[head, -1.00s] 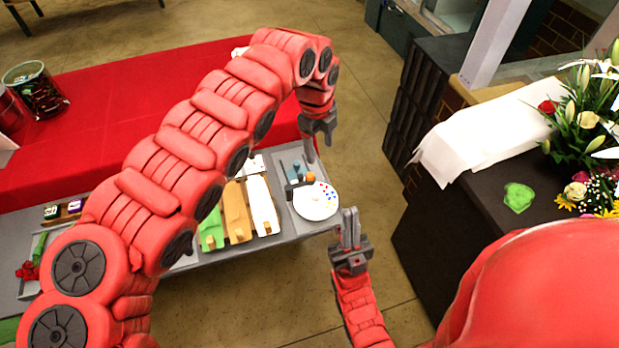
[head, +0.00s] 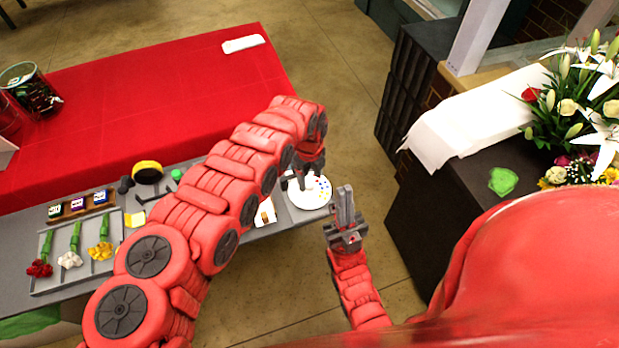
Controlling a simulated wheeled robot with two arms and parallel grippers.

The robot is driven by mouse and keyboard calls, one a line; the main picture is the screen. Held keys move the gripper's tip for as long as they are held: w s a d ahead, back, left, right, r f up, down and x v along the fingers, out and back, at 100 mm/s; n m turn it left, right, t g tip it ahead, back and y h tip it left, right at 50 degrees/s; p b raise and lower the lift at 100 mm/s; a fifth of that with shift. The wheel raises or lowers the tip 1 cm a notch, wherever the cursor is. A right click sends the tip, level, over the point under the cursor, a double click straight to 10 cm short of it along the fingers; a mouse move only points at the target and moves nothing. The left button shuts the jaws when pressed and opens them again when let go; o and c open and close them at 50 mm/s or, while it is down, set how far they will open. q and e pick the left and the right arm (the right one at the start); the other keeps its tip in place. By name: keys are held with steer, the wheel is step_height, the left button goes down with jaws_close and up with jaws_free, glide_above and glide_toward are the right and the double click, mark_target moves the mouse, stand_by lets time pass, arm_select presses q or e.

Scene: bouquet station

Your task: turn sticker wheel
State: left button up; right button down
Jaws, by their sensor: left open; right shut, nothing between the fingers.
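The sticker wheel (head: 318,194) is a white disc with small coloured dots on its right part. It lies at the right end of the grey table. My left gripper (head: 301,186) is open and points down over the left part of the wheel. The forearm hides its left edge, and I cannot tell whether the fingers touch the wheel. My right gripper (head: 344,192) is shut and empty. It points up, just right of the wheel and apart from it, past the table's end.
A tray (head: 62,284) with red, white and yellow flowers lies at the left of the grey table (head: 20,220). A red-covered table (head: 130,100) stands behind. A dark counter (head: 450,210) with a flower bouquet (head: 585,100) stands at right. Floor is open between.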

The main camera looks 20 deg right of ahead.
arm_select(q)
steer(key=shift+f, duration=1.05)
steer(key=shift+c, duration=0.4)
jaws_close()
